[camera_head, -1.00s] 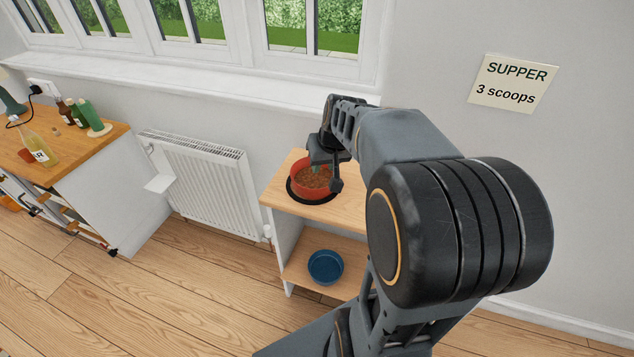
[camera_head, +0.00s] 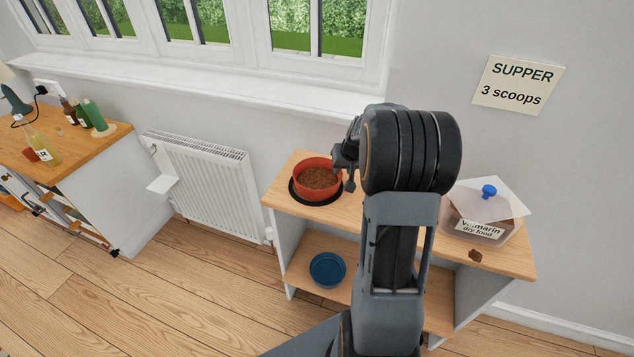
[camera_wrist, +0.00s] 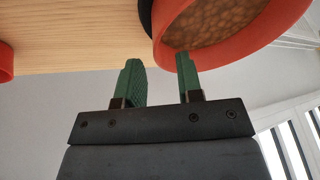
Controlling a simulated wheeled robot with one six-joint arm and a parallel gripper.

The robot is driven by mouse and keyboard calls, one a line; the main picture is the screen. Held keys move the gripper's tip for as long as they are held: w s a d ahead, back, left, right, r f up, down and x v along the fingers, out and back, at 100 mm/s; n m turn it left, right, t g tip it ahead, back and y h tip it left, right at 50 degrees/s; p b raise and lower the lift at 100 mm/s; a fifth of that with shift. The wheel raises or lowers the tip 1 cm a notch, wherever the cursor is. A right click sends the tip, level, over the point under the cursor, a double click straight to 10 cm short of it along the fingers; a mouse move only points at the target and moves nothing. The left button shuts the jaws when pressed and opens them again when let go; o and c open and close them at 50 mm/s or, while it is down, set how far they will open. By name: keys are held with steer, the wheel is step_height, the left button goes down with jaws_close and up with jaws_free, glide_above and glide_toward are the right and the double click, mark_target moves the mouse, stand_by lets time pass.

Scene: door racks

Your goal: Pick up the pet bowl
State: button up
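A red-orange bowl (camera_head: 316,190) full of brown kibble (camera_head: 319,178) sits upright on a round black mat (camera_head: 303,198) on the wooden top of the shelf unit. A dark blue bowl (camera_head: 327,269) stands on the lower shelf. My gripper (camera_head: 350,182) is just right of the red bowl in the head view; its fingertips are hard to make out there. In the wrist view the two green fingers of my gripper (camera_wrist: 159,65) are apart with nothing between them. The red bowl (camera_wrist: 173,47) fills the upper right, and one fingertip overlaps its rim; I cannot tell if they touch.
A clear container (camera_head: 462,218) of dry food with a blue-knobbed lid (camera_head: 489,191) stands right on the unit's top, a brown lump (camera_head: 475,255) before it. A radiator (camera_head: 205,185) and a bottle-topped counter (camera_head: 75,150) are left. The wall sign (camera_head: 518,85) reads "SUPPER 3 scoops".

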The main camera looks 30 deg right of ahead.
mark_target(339, 176)
steer(key=x, duration=0.5)
jaws_close()
stand_by(0.4)
